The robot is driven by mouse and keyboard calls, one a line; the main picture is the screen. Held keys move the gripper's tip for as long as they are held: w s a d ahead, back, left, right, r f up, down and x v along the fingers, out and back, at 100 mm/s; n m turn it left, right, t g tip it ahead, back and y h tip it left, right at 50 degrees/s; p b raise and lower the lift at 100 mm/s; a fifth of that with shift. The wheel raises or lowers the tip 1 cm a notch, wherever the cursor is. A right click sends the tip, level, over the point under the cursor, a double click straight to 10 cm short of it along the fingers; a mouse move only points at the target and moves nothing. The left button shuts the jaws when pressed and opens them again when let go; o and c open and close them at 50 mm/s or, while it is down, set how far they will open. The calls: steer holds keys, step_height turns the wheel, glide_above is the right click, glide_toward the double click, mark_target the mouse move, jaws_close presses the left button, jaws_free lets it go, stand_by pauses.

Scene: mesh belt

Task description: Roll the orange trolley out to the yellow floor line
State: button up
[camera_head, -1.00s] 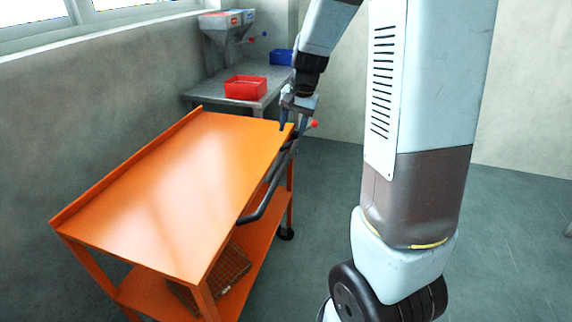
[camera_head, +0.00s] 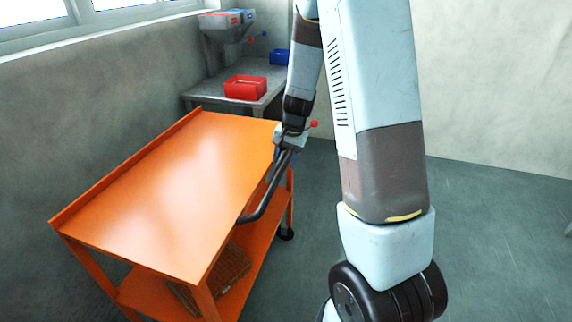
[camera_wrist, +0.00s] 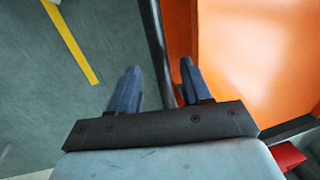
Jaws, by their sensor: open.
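The orange trolley (camera_head: 175,195) stands by the left wall, its flat top, lower shelf and a caster showing. Its dark bar handle (camera_head: 265,200) runs along the side facing my arm. My gripper (camera_head: 282,155) is at the far end of that handle. In the wrist view my gripper (camera_wrist: 157,82) is open, its two blue fingers on either side of the dark handle (camera_wrist: 158,50), neither clearly touching it. The orange top (camera_wrist: 255,60) lies right of the fingers. The yellow floor line (camera_wrist: 72,42) shows on the floor at upper left of the wrist view.
A wire basket (camera_head: 222,275) sits on the trolley's lower shelf. Behind the trolley, a grey bench (camera_head: 262,88) holds a red bin (camera_head: 245,87) and a blue bin (camera_head: 281,57). Open green floor (camera_head: 480,215) lies to the right.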

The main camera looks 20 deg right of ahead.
steer(key=shift+w+a+f, duration=0.15)
steer(key=shift+f, duration=1.1)
jaws_close()
